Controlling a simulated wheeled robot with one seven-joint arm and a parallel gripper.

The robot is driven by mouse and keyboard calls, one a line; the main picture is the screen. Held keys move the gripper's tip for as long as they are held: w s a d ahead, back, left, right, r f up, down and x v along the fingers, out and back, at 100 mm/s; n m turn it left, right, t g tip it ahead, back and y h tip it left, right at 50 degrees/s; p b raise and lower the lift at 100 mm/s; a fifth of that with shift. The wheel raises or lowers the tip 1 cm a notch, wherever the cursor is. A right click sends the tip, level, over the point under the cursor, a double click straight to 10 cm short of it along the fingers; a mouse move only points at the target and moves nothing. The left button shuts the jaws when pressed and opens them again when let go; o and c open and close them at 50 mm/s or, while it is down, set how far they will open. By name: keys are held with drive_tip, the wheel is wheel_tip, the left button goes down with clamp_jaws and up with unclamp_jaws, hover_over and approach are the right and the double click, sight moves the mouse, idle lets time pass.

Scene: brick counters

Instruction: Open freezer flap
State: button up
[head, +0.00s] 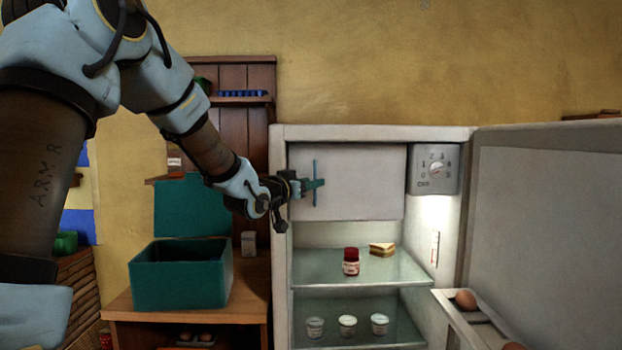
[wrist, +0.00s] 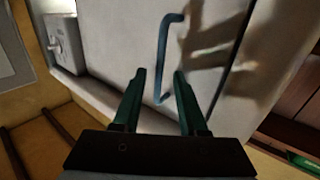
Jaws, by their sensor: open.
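The freezer flap (head: 365,185) is a white panel at the top inside the open fridge (head: 283,240), and it looks closed. A thin blue bar handle (head: 315,170) stands upright near its left edge. My gripper (head: 318,184) is at the handle. In the wrist view my gripper (wrist: 160,76) has its two green fingers apart, with the lower end of the blue handle (wrist: 163,60) showing between and beyond the fingertips. I cannot tell whether a finger touches the handle. The flap (wrist: 200,60) fills much of the wrist view, with the arm's shadow on it.
The fridge door (head: 545,220) stands open at the right, with eggs in its rack. A dial box (head: 435,169) sits right of the flap. Below, glass shelves hold a red jar (head: 351,262), a sandwich (head: 382,249) and several white cups. A teal box (head: 180,275) stands left of the fridge.

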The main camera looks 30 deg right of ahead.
drive_tip(key=shift+w+d, duration=0.2)
drive_tip(key=shift+d, duration=0.2)
clamp_jaws()
idle(1.3)
